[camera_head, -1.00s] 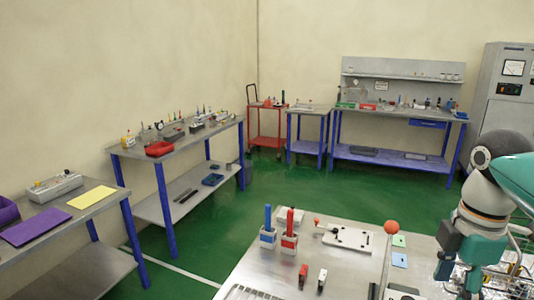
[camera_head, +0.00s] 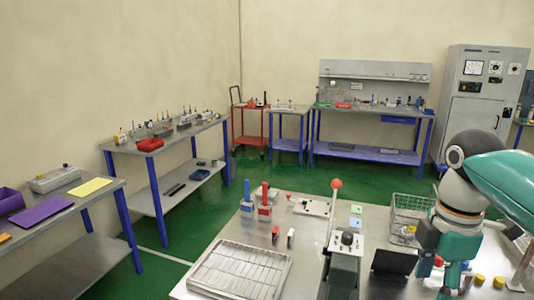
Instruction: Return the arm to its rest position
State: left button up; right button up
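My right arm comes in from the right, teal with a dark wrist joint. My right gripper (camera_head: 452,284) hangs down at the lower right, over the near workbench (camera_head: 215,232). Its fingertips are partly cut off by the bottom edge, and I cannot tell whether it is open or shut. My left arm and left gripper are not in view.
On the near workbench are a ribbed tray (camera_head: 240,268), a lever with a red ball knob (camera_head: 336,184) on a grey box, red and blue handled holders (camera_head: 265,208), a wire basket (camera_head: 405,215) and small yellow and red caps near the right gripper. Side benches stand at the left and back.

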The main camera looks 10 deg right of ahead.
jog(key=w+a+f+m+y, duration=0.15)
jog(key=a+f, duration=0.25)
jog(key=f, duration=0.5)
jog(key=w+a+f+m, duration=0.2)
jog(key=w+a+f, duration=0.15)
jog(key=f, duration=0.65)
jog(key=w+a+f+m+y, duration=0.15)
jog(key=a+f, duration=0.25)
jog(key=f, duration=0.5)
jog(key=s+a+f+m, duration=0.5)
jog(key=s+f, duration=0.3)
jog(key=f, duration=0.2)
jog(key=s+a+f+m+y, duration=0.1)
jog(key=s+a+f+m, duration=0.3)
jog(key=s+f+m, duration=0.3)
notch_tip(320, 180, down, 4)
jog(key=shift+s+a+f+t, duration=0.15)
jog(key=shift+s+a+t, duration=0.2)
jog(key=shift+s, duration=0.2)
